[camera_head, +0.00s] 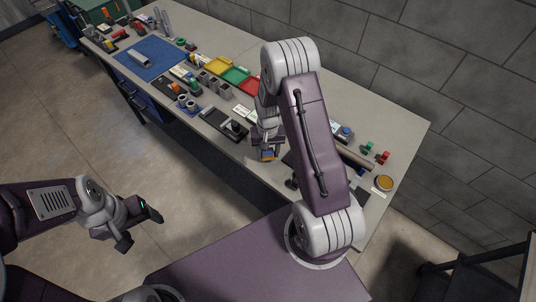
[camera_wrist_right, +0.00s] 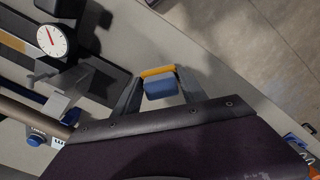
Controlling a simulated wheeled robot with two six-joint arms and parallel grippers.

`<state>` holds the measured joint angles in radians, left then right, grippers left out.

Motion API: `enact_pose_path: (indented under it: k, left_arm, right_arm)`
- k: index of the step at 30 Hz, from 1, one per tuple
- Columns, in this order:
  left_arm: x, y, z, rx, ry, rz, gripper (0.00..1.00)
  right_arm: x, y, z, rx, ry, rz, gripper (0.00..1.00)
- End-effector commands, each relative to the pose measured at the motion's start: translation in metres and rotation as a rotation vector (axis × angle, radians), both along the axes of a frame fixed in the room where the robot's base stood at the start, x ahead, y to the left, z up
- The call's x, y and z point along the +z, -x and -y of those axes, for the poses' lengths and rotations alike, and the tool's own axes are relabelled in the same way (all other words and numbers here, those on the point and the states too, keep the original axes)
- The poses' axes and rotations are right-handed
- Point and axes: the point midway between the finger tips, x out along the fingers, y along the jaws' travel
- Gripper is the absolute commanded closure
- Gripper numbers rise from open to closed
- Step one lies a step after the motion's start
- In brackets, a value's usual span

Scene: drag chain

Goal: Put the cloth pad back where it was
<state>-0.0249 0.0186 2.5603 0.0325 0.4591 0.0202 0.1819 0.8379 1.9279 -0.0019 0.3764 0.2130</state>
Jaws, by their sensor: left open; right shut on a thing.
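The cloth pad (camera_wrist_right: 161,86) appears to be the small blue block with an orange-yellow edge in the right wrist view. My right gripper (camera_head: 268,153) is shut on it, with one finger on each side. In the head view, the pad shows blue and orange (camera_head: 268,155) at the fingertips, near the bench's front edge. I cannot tell whether it touches the bench. My left gripper (camera_head: 140,228) is open and empty, off the bench over the floor at the lower left. My right arm hides part of the bench.
The long bench (camera_head: 405,122) carries a blue mat (camera_head: 152,52), yellow, green and red trays (camera_head: 234,75), and a round orange-topped tin (camera_head: 384,183). A dial gauge (camera_wrist_right: 52,40) on a stand is left of the pad in the wrist view. A wall runs behind.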

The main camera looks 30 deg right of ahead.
Motion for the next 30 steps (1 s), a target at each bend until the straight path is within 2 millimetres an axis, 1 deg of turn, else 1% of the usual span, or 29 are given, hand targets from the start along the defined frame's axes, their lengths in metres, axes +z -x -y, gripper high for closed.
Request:
enact_pose_path:
  k: [1,3,5,12,16,17,18,19,27,30]
  left_arm:
    - [0.005,0.000,0.000,0.000,0.000,0.000,0.28]
    - [0.007,0.000,0.000,0.000,0.000,0.000,0.28]
    - [0.007,0.000,0.000,0.000,0.000,0.000,0.28]
    - [0.006,0.000,0.000,0.000,0.000,0.000,0.28]
    - [0.002,0.000,0.000,0.000,0.000,0.000,0.28]
    - [0.003,0.000,0.000,0.000,0.000,0.000,0.28]
    - [0.003,0.000,0.000,0.000,0.000,0.000,0.28]
    - [0.003,0.000,0.000,0.000,0.000,0.000,0.28]
    - [0.004,0.000,0.000,0.000,0.000,0.000,0.28]
    - [0.009,0.000,0.000,0.000,0.000,0.000,0.28]
  right_arm:
    - [-0.008,0.002,0.000,0.000,-0.001,-0.005,0.95]
    - [-0.018,0.001,0.000,0.000,-0.001,-0.004,0.95]
    - [-0.023,0.000,0.000,0.000,0.000,-0.001,0.95]
    - [-0.025,0.000,0.000,0.000,0.000,0.000,0.95]
    - [-0.030,0.000,0.000,0.000,0.000,0.000,0.95]
    - [-0.029,0.000,0.000,0.000,0.000,0.000,0.45]
    - [-0.028,0.000,0.000,0.000,0.000,0.000,0.34]
    - [-0.028,0.000,0.000,0.000,0.000,0.000,0.29]
    - [-0.028,0.000,0.000,0.000,0.000,0.000,0.29]
    - [-0.021,0.000,0.000,0.000,0.000,0.001,0.29]
